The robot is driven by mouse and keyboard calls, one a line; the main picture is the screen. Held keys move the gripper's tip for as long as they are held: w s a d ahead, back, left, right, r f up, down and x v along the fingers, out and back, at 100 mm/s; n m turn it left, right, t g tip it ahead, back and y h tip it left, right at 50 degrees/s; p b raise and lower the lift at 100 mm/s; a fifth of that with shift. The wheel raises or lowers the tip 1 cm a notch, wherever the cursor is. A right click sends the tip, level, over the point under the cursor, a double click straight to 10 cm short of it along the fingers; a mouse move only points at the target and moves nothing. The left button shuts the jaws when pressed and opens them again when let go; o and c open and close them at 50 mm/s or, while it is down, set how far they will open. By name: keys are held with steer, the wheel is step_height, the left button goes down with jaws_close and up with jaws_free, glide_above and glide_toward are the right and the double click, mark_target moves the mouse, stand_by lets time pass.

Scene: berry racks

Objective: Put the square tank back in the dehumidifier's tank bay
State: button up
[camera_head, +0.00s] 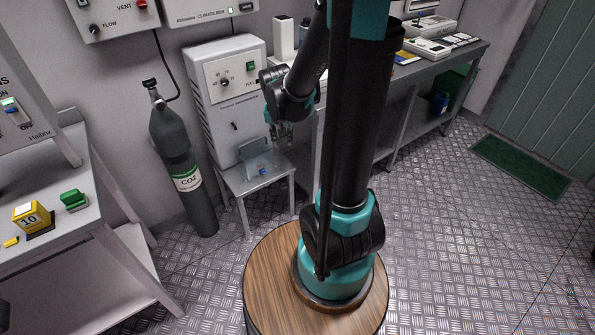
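The dehumidifier seems to be the tall white cabinet (207,108) against the back wall, with a dial and a green switch on its sloped panel. A small white stand (238,183) is at its lower front. A grey, square-faced piece (253,148) is upright over the stand, against the cabinet; I cannot tell whether it is the tank or part of the bay. A small blue item (263,171) is at its foot. My gripper (283,133) points down, above and right of the stand. Its fingers look apart with nothing seen between them, but they are small and dark.
A dark CO2 cylinder (178,157) stands left of the cabinet. A bench (75,228) at the left holds a yellow block (31,216) and a green item (73,199). A long instrument bench (398,74) runs along the right. The metal floor (460,240) is clear at the right.

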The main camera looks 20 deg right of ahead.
steer(key=s+f+n+t+y, duration=0.1)
steer(key=s+n, duration=0.3)
steer(key=s, duration=1.1)
steer(key=shift+d, duration=0.25)
steer(key=shift+c, duration=0.2)
stand_by(1.0)
